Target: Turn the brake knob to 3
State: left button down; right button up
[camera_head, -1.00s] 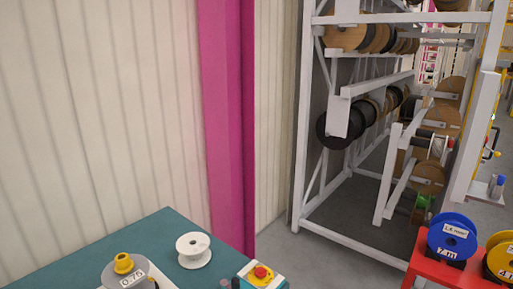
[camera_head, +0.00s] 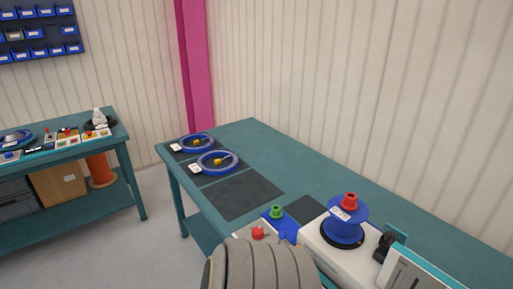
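A blue reel (camera_head: 344,226) with a white label stands on a white machine (camera_head: 325,247) on the teal bench at lower right. A red knob-like cap (camera_head: 350,200) tops the reel. Left of the machine are a small red knob (camera_head: 258,232) on a pale box and a green knob (camera_head: 276,211) on a blue base. I cannot tell which of these is the brake knob, and no number scale is readable. A grey ribbed shape at the bottom centre hides part of the bench front. Neither of my grippers is in view.
The teal bench (camera_head: 305,168) runs along the wall, with dark mats (camera_head: 243,195) and two blue rings (camera_head: 217,162). A second bench (camera_head: 122,142) with small items stands at left, below blue bins (camera_head: 57,50). Grey floor lies between the benches.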

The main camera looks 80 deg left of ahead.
aim_at(258, 233)
jog(key=u, duration=0.85)
jog(key=j+u, duration=0.1)
jog(key=u, duration=0.75)
jog(key=i+u, duration=0.1)
jog(key=u, duration=0.75)
